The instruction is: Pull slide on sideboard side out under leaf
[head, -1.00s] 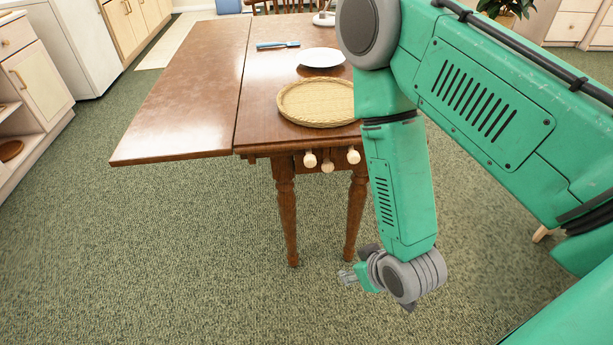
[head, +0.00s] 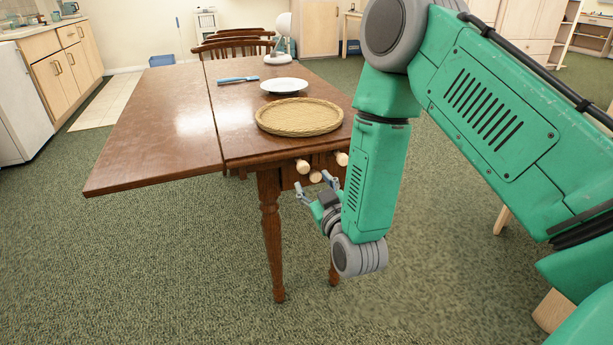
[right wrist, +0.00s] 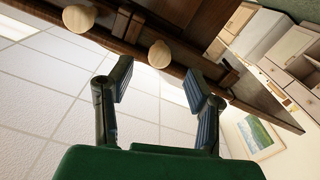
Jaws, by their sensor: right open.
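The wooden drop-leaf table (head: 240,143) stands ahead, its left leaf (head: 150,135) up and level. Three pale round knobs show under its near end: a left knob (head: 302,166), a lower middle knob (head: 315,177) and a right knob (head: 341,158). I cannot tell which belongs to the slide. My right gripper (head: 313,184) is open and empty, just below and in front of the knobs. In the right wrist view one knob (right wrist: 160,54) lies beyond the gap between the open fingers (right wrist: 159,84), apart from them; another knob (right wrist: 78,18) is farther left. My left gripper is out of view.
A woven tray (head: 299,126), a white plate (head: 284,85), a blue-handled utensil (head: 238,79) and a lamp (head: 281,42) stand or lie on the table. Table legs (head: 271,235) rise near my right gripper. Chairs (head: 235,42) stand behind. Carpet at front left is clear.

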